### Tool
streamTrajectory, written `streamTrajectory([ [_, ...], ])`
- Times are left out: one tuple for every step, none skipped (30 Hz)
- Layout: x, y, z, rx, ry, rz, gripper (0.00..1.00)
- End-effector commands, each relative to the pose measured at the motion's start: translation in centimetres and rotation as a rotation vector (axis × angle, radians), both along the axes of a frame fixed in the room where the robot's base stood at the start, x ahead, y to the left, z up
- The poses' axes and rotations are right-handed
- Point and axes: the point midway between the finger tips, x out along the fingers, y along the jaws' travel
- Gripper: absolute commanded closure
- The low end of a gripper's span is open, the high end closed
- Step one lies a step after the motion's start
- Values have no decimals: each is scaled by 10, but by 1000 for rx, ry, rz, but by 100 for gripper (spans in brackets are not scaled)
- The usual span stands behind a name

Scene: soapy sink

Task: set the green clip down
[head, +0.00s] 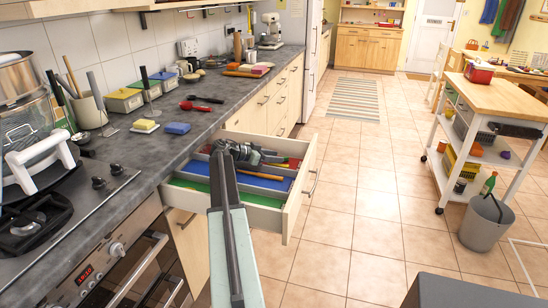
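I cannot make out a green clip in the head view; it may be hidden by my gripper or too small to tell. My gripper (245,153) is at the end of my outstretched arm, above the rear part of an open drawer (293,208). Its fingers are small and dark here, and I cannot tell whether they are open or hold anything.
The tiled floor between is clear.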

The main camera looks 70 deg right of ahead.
Motion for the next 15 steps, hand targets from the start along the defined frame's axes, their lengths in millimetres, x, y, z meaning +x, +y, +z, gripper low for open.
streamTrajectory([
  [0,0,4,0,0,0,61],
  [2,2,4,0,0,1,61],
  [5,5,6,0,0,2,61],
  [8,8,8,0,0,2,61],
  [10,11,11,-1,-1,2,61],
  [15,17,14,-1,-1,3,61],
  [19,21,16,-1,-1,3,61],
  [22,25,19,0,0,3,61],
  [27,31,22,0,0,3,61],
  [31,35,25,0,0,3,61],
  [35,39,27,0,0,3,61],
  [40,44,29,0,0,2,61],
  [42,47,30,0,0,2,61],
  [44,49,31,0,0,2,61],
  [46,51,32,0,0,2,61],
])
